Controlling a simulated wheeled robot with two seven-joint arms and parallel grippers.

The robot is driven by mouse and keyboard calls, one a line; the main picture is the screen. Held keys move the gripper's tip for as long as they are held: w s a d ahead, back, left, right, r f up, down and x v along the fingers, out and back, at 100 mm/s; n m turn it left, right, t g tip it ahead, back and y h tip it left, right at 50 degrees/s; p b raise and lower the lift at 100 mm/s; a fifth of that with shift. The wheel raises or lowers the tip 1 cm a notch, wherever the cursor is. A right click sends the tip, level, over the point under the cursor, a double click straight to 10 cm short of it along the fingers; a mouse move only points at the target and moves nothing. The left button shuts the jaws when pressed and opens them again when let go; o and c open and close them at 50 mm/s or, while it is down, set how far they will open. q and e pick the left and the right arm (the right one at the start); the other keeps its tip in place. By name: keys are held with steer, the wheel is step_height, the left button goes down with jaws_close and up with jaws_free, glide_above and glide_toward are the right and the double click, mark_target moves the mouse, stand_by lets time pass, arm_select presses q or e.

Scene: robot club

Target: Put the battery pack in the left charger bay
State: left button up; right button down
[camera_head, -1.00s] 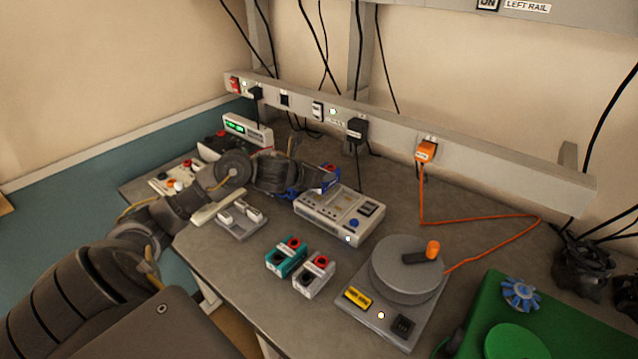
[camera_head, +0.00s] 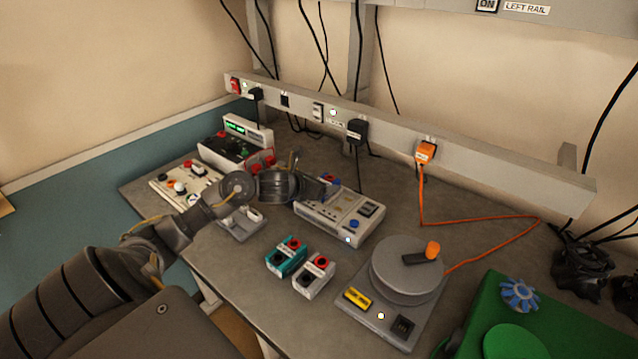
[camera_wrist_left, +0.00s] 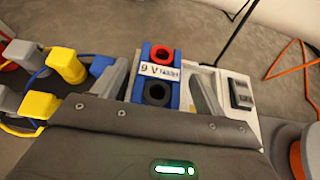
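The blue battery pack (camera_wrist_left: 162,75) has a red and a black socket and a 9 V label. It stands at the left part of the pale grey charger (camera_head: 342,222), with only a small blue part showing in the head view (camera_head: 328,180). My left gripper (camera_head: 318,188) is at that end of the charger. The gripper hides much of the bay, so I cannot tell how deep the pack sits. My right gripper is not in view.
A teal pack (camera_head: 287,256) and a white pack (camera_head: 314,276) stand in front of the charger. A grey turntable device (camera_head: 405,275) is to the right. A power rail (camera_head: 400,135) runs behind.

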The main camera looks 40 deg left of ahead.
arm_select(q)
steer(key=shift+s+r, duration=0.1)
steer(key=shift+r, duration=0.1)
steer(key=v, duration=1.1)
steer(key=shift+s+b, duration=0.3)
steer(key=shift+s, duration=0.1)
steer(key=shift+r, duration=0.2)
